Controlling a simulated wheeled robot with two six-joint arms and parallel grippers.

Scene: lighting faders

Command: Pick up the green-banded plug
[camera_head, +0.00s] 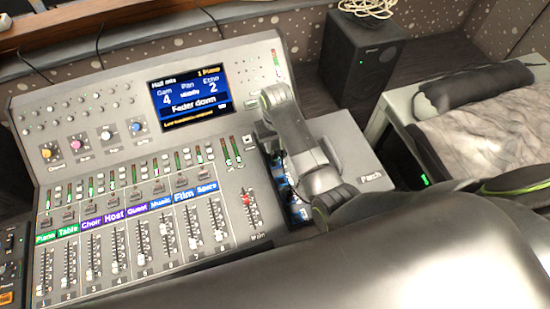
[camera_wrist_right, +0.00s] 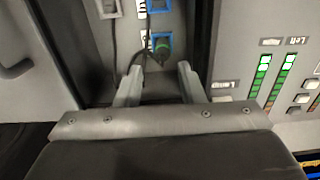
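The green-banded plug (camera_wrist_right: 162,49) shows in the right wrist view as a small dark plug with a green ring. It sits in a blue-framed socket (camera_wrist_right: 152,36), with a black cable beside it. My right gripper (camera_wrist_right: 160,68) is open, and its two fingertips lie on either side of the plug's line, with the plug slightly beyond the tips. Nothing is held between them. My left gripper is not in view.
The mixing console (camera_head: 225,265) with faders and a lit screen (camera_head: 188,94) lies left of my right arm. A black speaker (camera_head: 360,65) stands behind. A side table (camera_head: 402,100) is at the right. Another cable runs beside the left finger in the wrist view.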

